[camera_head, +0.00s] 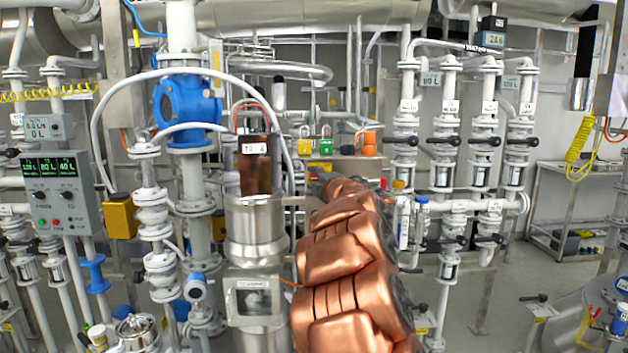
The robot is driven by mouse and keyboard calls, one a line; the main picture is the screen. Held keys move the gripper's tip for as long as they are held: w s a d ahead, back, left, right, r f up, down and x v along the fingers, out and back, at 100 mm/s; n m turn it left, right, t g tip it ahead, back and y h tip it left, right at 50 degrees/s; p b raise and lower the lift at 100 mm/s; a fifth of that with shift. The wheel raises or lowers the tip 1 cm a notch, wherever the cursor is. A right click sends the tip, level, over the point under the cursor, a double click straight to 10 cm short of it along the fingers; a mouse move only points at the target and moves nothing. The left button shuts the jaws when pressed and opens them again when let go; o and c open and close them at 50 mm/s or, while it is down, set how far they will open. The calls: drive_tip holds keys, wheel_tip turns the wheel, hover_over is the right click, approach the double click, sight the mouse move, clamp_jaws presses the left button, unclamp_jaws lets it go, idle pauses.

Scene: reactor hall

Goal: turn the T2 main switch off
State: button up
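No switch in the camera_head view can be surely read as the T2 main switch. A grey control box (62,192) at the left has three green-lit displays, small dark knobs and red and green buttons. Its small lettering is too fine to read with certainty. A brown vessel (256,165) left of centre has a white tag that seems to read T2-2. My copper-coloured arm reaches up from the bottom centre toward the pipework behind. My gripper is not distinguishable at its far end, and the arm hides what lies directly behind it.
A blue valve body (187,108) and white pipes stand left of centre. A yellow box (121,216) hangs beside them. Yellow (304,147) and green (326,147) padlock-like items and an orange part (370,145) show behind my arm. Valve columns (447,120) stand right. Some floor is open at right.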

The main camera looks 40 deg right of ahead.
drive_tip(key=v, duration=1.1)
drive_tip(key=shift+s, duration=0.3)
drive_tip(key=shift+r, duration=0.1)
drive_tip(key=s+a+f+m+g, duration=0.6)
drive_tip(key=s+a+f+m, duration=0.15)
drive_tip(key=a+f, duration=0.35)
drive_tip(key=s+a+f+m+g, duration=0.7)
drive_tip(key=a+f+m, duration=0.1)
drive_tip(key=a+f, duration=0.25)
drive_tip(key=s+a+f+g+y, duration=0.2)
drive_tip(key=s+a+f+g, duration=0.1)
drive_tip(key=s+a, duration=0.6)
drive_tip(key=s+a+f+g+y, duration=0.3)
drive_tip(key=s+a+f, duration=0.1)
drive_tip(key=s+a, duration=0.5)
drive_tip(key=shift+s+a+n+y, duration=0.3)
drive_tip(key=shift+a+n, duration=0.15)
drive_tip(key=shift+a, duration=0.2)
